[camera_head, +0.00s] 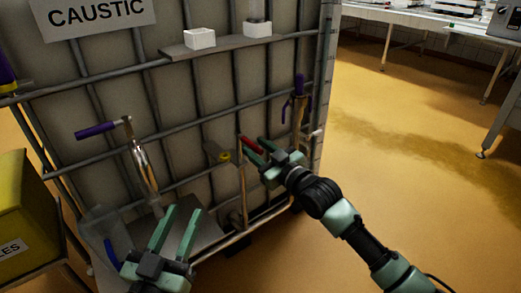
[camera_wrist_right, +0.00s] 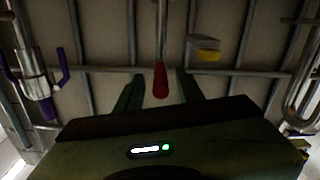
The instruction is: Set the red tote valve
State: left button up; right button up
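The red valve handle (camera_head: 251,144) is a short red grip on the front of the caged tote (camera_head: 197,103), which bears a CAUSTIC sign. In the right wrist view the red grip (camera_wrist_right: 160,82) hangs at the end of a metal rod. My right gripper (camera_head: 257,150) is at the red handle with its fingers apart. In the right wrist view the grip appears between the two fingers, with gaps on both sides; whether it is fully within their depth is unclear. My left gripper (camera_head: 185,212) is open and empty, low in front of the tote.
A purple-handled valve (camera_head: 96,131) with a bent metal pipe is at left, another purple handle (camera_head: 299,85) at right. A small yellow-ended fitting (camera_head: 223,156) is near the red handle. A yellow bin (camera_head: 22,215) stands far left. Floor at right is clear.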

grip_shut()
dwell(1.4)
